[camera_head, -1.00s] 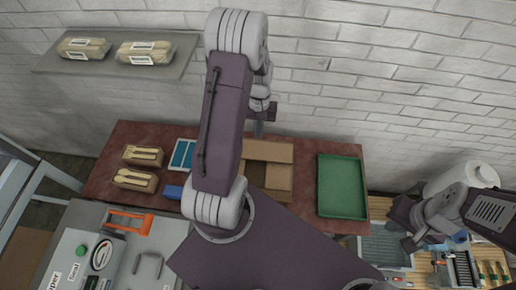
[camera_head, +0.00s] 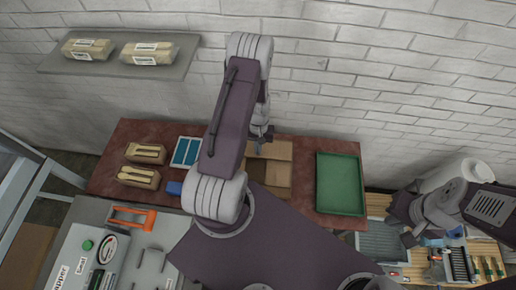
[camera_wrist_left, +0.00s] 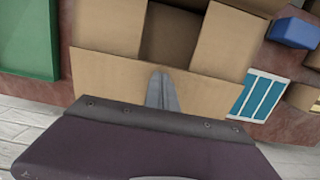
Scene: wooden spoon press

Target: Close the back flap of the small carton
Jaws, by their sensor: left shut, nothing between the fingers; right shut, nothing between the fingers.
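The small open carton (camera_head: 277,180) stands on the dark red table, partly hidden by my left arm in the head view. In the left wrist view its dark opening (camera_wrist_left: 168,42) shows between two side flaps, and the back flap (camera_wrist_left: 108,78) is spread outward on the near side. My left gripper (camera_wrist_left: 162,80) is shut and empty, its tips over the back flap close to the opening's edge; I cannot tell if they touch. It also shows at the carton's back in the head view (camera_head: 258,150). My right gripper (camera_head: 408,238) is shut and empty at the far right.
A green tray (camera_head: 340,185) lies right of the carton. A blue-and-white box (camera_head: 186,152), a blue block (camera_head: 174,188) and two small cartons of wooden cutlery (camera_head: 138,177) are to its left. A brick wall stands close behind the table.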

